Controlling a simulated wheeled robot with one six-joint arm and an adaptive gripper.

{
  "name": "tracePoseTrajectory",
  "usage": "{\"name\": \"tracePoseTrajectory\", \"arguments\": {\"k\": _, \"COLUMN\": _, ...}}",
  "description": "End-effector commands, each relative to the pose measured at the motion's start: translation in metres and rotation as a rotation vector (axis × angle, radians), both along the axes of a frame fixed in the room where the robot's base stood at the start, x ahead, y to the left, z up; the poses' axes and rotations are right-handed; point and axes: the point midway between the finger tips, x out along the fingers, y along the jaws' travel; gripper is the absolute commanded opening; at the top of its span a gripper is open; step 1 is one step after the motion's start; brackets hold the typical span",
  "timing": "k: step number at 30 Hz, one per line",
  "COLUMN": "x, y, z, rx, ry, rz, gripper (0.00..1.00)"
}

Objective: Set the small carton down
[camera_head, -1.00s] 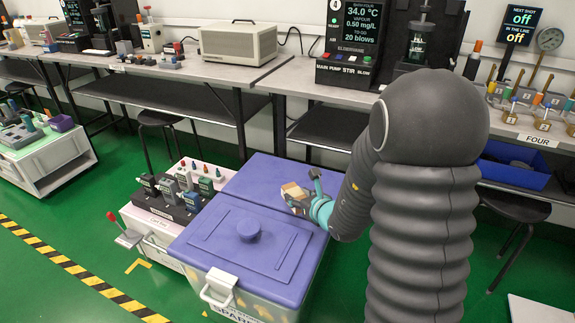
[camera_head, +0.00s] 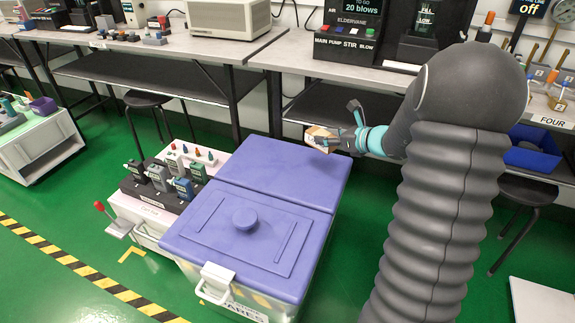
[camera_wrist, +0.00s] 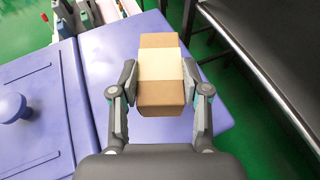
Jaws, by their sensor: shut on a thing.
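The small carton is a brown cardboard box with a pale band around its middle. In the wrist view the carton (camera_wrist: 161,68) sits between both fingers of my gripper (camera_wrist: 163,92), which is shut on its sides. In the head view the carton (camera_head: 319,137) is at the end of my arm, held by my gripper (camera_head: 328,140) near the right edge of the purple bin lid (camera_head: 285,165). In the wrist view it overlaps the lid (camera_wrist: 85,60). How high it is above the lid is hard to tell.
Much of the rear lid is bare.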

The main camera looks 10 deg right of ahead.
Motion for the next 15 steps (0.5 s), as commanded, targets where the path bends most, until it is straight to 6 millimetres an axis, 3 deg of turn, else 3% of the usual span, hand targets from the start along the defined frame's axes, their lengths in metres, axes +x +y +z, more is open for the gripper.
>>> {"name": "tracePoseTrajectory", "arguments": {"k": 15, "x": 0.046, "y": 0.082, "z": -0.056, "rx": 0.001, "ry": 0.002, "rz": 0.009, "gripper": 0.01}}
